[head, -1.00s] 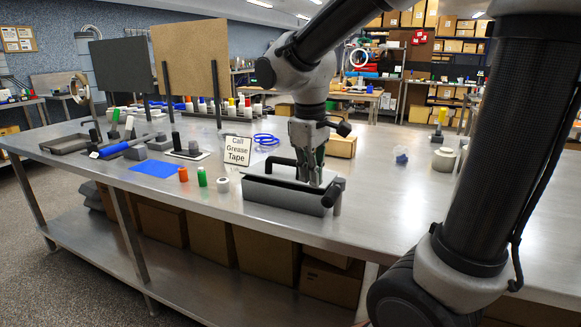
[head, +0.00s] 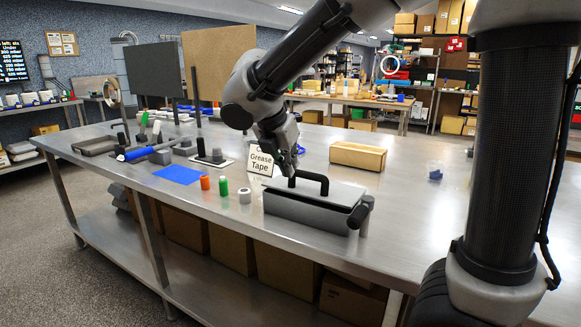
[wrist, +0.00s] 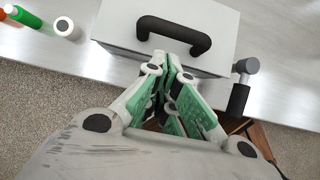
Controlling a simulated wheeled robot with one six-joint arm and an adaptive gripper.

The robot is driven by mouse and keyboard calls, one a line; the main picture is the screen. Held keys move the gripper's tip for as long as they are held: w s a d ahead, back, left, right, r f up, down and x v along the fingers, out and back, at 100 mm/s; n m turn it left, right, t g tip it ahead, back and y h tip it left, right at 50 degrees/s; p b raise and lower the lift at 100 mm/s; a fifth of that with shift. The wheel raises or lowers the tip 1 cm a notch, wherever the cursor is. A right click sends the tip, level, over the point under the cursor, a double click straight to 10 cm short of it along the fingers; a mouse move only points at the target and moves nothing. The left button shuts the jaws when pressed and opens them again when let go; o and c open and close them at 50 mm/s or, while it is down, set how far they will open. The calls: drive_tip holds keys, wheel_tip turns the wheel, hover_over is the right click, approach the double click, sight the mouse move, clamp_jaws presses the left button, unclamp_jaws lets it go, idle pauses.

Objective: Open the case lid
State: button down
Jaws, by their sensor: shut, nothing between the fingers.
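The case (head: 305,213) is a long grey box near the front edge of the metal table. Its flat grey lid (head: 338,193) with a black arched handle (head: 309,179) lies over the top and looks closed. The lid (wrist: 205,20) and handle (wrist: 172,32) also show in the wrist view. A dark knob on a post (head: 361,212) stands at the case's right end. My gripper (head: 291,172) is shut and empty, close to the handle's left end. In the wrist view the fingertips (wrist: 172,62) are together beside the case's edge, apart from the handle bar.
A white roll (head: 245,195), a green bottle (head: 223,187) and an orange bottle (head: 205,183) stand left of the case. A "Grease Tape" sign (head: 260,163) is behind it, and a cardboard box (head: 358,156) is farther back.

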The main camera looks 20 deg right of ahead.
sight(300, 191)
drive_tip(key=x, duration=0.7)
drive_tip(key=shift+w+d+f, duration=0.1)
drive_tip(key=shift+w+f, duration=0.05)
drive_tip(key=shift+f, duration=0.15)
